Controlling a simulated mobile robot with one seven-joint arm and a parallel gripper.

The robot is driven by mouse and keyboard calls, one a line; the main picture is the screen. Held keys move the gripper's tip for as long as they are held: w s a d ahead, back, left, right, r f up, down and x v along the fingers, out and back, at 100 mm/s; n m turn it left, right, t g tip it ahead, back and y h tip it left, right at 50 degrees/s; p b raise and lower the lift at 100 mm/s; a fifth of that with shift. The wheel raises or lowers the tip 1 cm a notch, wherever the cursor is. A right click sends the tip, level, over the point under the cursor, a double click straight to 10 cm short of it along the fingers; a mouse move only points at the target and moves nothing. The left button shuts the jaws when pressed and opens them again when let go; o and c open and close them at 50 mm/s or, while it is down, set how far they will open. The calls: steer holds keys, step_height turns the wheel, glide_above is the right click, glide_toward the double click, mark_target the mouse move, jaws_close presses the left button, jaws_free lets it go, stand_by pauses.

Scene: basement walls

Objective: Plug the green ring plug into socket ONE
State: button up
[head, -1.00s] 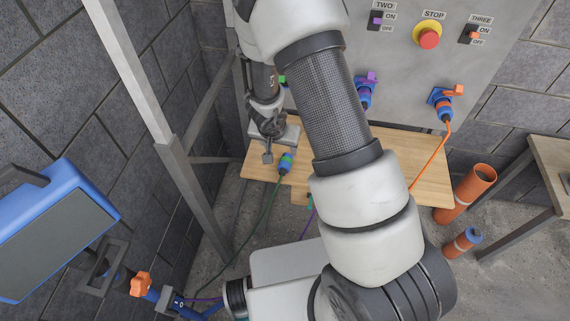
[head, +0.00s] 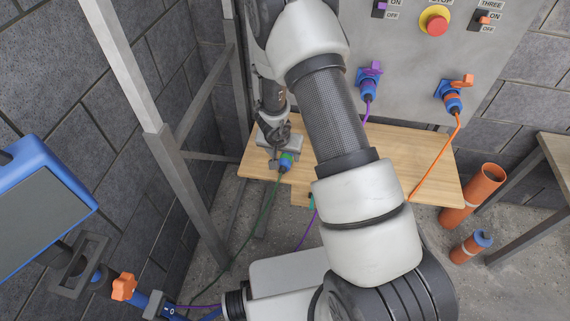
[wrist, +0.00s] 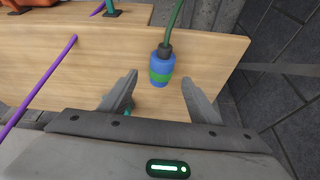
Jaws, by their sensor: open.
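The green ring plug (head: 286,161) is blue with a green band and a dark green cable. It lies on the wooden shelf (head: 420,177) near its left front part. In the wrist view the plug (wrist: 161,68) sits between and just beyond the fingertips of my gripper (wrist: 160,85), which is open and empty. In the head view my gripper (head: 275,158) is low over the shelf, close beside the plug. Socket ONE is not seen, as my arm covers that part of the grey panel (head: 420,70).
A purple plug (head: 369,82) and an orange plug (head: 452,97) sit in panel sockets, their cables hanging across the shelf. A metal post (head: 165,150) stands left. Orange pipes (head: 478,195) stand right, beside a wooden table (head: 555,155). A red stop button (head: 436,20) is on the panel.

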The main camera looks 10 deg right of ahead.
mark_target(284, 160)
steer(key=b+x, duration=0.1)
steer(key=x, duration=0.1)
steer(key=b+x, duration=0.2)
steer(key=x, duration=0.1)
steer(key=shift+s+a+f, duration=0.15)
steer(key=shift+a+f, duration=0.05)
steer(key=shift+f, duration=0.1)
steer(key=shift+r, duration=0.1)
steer(key=shift+c, duration=0.5)
steer(key=c, duration=1)
